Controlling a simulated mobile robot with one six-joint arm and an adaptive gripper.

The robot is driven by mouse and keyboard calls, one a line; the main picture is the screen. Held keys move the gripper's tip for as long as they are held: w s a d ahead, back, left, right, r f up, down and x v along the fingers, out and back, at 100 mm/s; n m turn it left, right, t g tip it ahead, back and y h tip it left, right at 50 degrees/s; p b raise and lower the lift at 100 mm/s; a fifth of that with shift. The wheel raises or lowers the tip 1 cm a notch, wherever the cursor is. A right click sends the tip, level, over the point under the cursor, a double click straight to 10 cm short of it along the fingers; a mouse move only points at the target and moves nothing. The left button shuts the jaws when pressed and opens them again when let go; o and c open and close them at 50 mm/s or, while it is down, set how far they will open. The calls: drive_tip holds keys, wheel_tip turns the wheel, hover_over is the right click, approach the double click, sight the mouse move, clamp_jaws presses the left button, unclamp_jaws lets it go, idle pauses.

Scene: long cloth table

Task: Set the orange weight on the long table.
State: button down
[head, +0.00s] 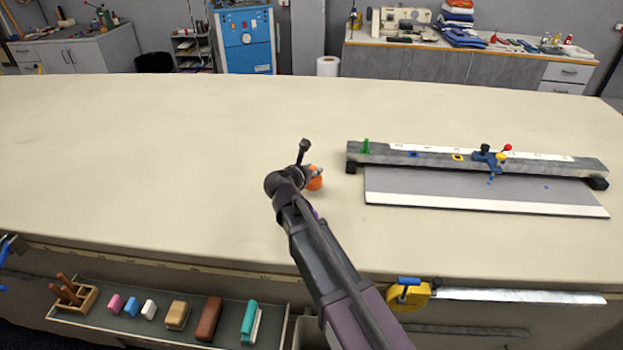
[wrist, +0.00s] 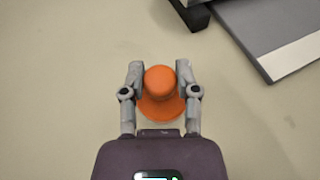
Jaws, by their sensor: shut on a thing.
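The orange weight (wrist: 160,104) is round with a wide base and a narrower knob on top. In the wrist view it sits between the two fingers of my gripper (wrist: 160,76), which is shut on it. In the head view the orange weight (head: 315,181) shows partly behind the end of my arm, over the long table (head: 150,150). I cannot tell whether its base touches the cloth. My gripper also shows in the head view (head: 318,171), mostly hidden by my wrist.
A grey cutting bar on a flat plate (head: 450,186) lies right of my gripper, with small coloured parts on it. The table to the left is clear. A tray (head: 180,320) with several blocks hangs at the front edge, near a yellow tape measure (head: 410,296).

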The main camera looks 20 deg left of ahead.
drive_tip(key=shift+f+b, duration=1.15)
drive_tip(key=shift+f, duration=0.25)
drive_tip(key=shift+c, duration=1.8)
unclamp_jaws()
drive_tip(key=shift+s, duration=0.1)
drive_tip(key=shift+s+r, duration=0.2)
drive_tip(key=shift+s, duration=0.2)
drive_tip(key=p+v, duration=0.4)
drive_tip(key=v, duration=0.7)
